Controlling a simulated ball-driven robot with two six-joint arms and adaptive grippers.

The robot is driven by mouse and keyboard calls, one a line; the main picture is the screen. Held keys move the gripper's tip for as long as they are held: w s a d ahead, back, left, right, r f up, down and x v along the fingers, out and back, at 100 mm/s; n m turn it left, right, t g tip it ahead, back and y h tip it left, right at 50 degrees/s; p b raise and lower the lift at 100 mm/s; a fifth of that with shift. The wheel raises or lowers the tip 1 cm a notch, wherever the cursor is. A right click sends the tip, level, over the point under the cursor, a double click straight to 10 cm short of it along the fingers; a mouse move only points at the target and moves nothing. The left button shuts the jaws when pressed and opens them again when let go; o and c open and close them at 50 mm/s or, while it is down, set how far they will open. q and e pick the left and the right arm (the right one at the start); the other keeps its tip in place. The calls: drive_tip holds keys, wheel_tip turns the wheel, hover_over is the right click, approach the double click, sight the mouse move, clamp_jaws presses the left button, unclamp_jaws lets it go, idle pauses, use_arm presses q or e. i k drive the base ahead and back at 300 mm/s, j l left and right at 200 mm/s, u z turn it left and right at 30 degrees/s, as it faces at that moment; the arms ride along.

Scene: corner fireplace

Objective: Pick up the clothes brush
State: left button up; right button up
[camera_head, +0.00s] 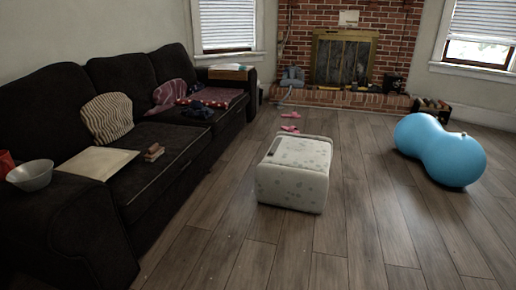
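A small brown object (153,152) lies on the near seat of the dark sofa (160,188), to the right of a flat beige board (97,163). It may be the clothes brush, but it is too small to tell for certain. A thin dark object (274,146) lies on the top left of the white patterned pouf (292,184); I cannot tell what it is. Neither of my grippers is in view.
A pale bowl (31,178) stands on the sofa's near arm. A striped cushion (107,118) leans on the backrest. A blue peanut-shaped ball (440,150) sits on the right. Pink slippers (290,127) lie beyond the pouf. The wooden floor right of the sofa is mostly clear.

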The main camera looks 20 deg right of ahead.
sight(153, 153)
drive_tip(key=i+l, duration=0.2)
drive_tip(key=i, duration=0.2)
drive_tip(key=i+l, duration=0.2)
drive_tip(key=i, duration=0.15)
drive_tip(key=i+l, duration=0.15)
drive_tip(key=i, duration=0.25)
